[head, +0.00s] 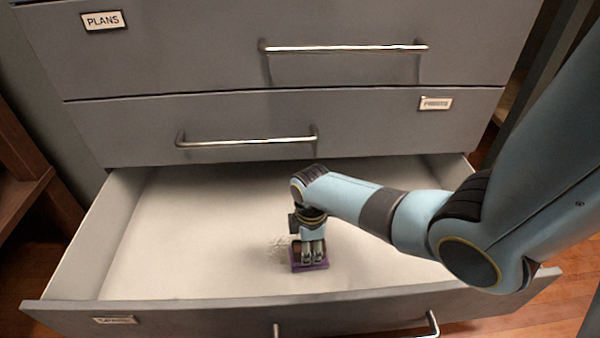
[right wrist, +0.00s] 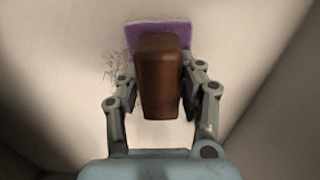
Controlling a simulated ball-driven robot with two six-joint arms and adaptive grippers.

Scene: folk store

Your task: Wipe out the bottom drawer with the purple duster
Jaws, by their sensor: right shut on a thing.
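The bottom drawer (head: 190,240) is pulled open, with a pale, bare inside floor. My right gripper (head: 310,256) reaches down into it and is shut on the brown handle (right wrist: 160,80) of the purple duster. The purple pad of the duster (head: 312,267) is at the drawer floor, right of the middle and toward the front; the pad also shows in the right wrist view (right wrist: 140,32). A patch of grey specks (head: 281,247) lies on the floor just left of the duster; it also shows in the right wrist view (right wrist: 114,66). My left gripper is not in view.
Two closed drawers with bar handles (head: 343,48) (head: 246,141) are above the open one. The open drawer's front panel (head: 200,318) and side walls bound the space. A brown wooden piece (head: 25,170) stands at the left. The drawer's left half is clear.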

